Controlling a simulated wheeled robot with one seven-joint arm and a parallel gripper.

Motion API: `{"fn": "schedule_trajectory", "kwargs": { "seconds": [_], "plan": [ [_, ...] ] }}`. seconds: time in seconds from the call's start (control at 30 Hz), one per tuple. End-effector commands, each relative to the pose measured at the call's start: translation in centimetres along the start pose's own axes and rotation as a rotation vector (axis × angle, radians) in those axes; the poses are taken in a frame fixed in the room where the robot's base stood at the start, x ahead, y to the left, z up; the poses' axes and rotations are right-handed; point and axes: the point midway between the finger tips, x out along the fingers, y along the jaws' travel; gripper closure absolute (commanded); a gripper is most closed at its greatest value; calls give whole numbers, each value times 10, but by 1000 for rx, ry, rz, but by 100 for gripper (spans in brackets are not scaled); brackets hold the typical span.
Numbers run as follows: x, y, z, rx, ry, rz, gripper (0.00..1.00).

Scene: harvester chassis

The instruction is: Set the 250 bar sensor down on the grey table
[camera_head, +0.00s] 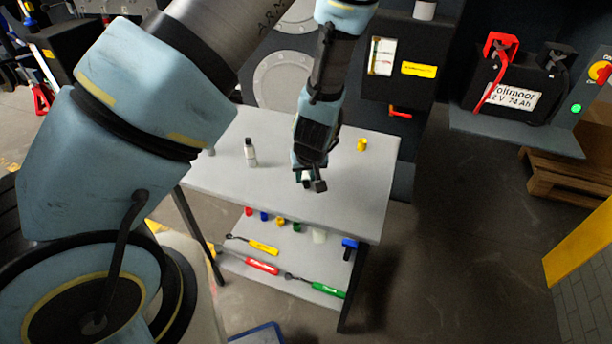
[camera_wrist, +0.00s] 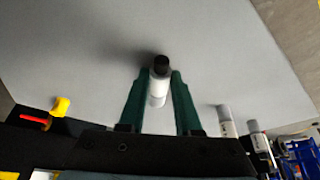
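The sensor (camera_wrist: 158,86) has a white body and a dark end. In the wrist view it sits between the two green fingers of my gripper (camera_wrist: 160,78), which appear closed against its sides; no pressure marking is readable. In the head view my gripper (camera_head: 312,181) points down over the middle of the grey table (camera_head: 345,195), and the sensor is mostly hidden by the fingers. A dark shadow lies beside the sensor on the tabletop in the wrist view. I cannot tell whether its lower end touches the table.
A white, dark-capped bottle-like object (camera_head: 250,152) stands on the table to the left. A yellow object (camera_head: 362,144) stands at the back right. The lower shelf (camera_head: 290,272) holds several coloured tools and small parts. The tabletop's front right is clear.

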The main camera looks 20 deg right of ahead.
Motion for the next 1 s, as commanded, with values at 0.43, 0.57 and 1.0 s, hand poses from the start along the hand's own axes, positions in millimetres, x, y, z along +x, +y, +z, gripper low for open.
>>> {"fn": "schedule_trajectory", "kwargs": {
  "seconds": [0.43,0.57,1.0],
  "plan": [
    [0,0,0,0,0,0,33],
    [-1,0,0,0,0,0,33],
    [-62,2,0,3,3,5,33]
  ]
}}
